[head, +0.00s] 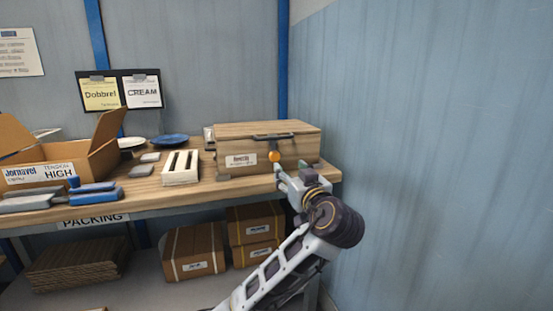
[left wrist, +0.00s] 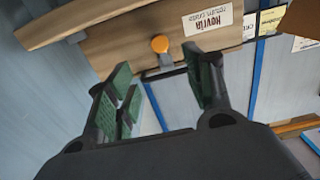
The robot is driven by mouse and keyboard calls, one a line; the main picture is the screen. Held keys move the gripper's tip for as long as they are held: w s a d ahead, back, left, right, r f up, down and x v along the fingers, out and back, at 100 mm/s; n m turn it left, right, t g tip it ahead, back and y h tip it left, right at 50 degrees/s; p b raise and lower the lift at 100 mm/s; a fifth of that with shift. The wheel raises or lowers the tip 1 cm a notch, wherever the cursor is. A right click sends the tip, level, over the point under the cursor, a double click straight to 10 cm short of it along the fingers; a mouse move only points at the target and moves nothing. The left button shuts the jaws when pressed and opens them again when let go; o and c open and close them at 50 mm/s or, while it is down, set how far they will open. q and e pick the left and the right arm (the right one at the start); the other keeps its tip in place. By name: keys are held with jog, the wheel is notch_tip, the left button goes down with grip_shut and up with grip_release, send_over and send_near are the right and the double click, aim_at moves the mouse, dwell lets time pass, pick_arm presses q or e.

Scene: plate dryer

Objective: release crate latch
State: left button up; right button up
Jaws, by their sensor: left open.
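A wooden crate (head: 232,161) with a white label stands closed at the right end of the packing table. Its latch has a round orange knob (head: 274,156) on the front, below a dark handle (head: 272,137) near the lid. My left gripper (head: 283,174) is just in front of the crate, below and right of the knob. In the left wrist view, the gripper (left wrist: 157,68) is open and empty. The orange knob (left wrist: 160,43) shows beyond the gap between its fingers, apart from them. My right gripper is not in view.
Left of the crate are a white slotted rack (head: 181,168), a blue plate (head: 169,140) and an open cardboard box (head: 75,160). Closed boxes (head: 193,252) sit on the shelf below. A blue-grey wall (head: 430,150) stands to the right.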

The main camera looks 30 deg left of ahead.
aim_at(276, 156)
pick_arm(q)
jog(key=b+x, duration=0.3)
jog(key=x, duration=0.9)
jog(key=shift+w+a+b, duration=0.45)
jog(key=shift+w+a, duration=0.05)
jog(key=shift+a, duration=0.05)
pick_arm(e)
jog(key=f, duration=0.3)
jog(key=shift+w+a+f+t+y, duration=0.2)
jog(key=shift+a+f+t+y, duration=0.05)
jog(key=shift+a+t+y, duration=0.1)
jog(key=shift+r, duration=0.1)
pick_arm(q)
jog(key=shift+c, duration=1.1)
jog(key=c, duration=0.8)
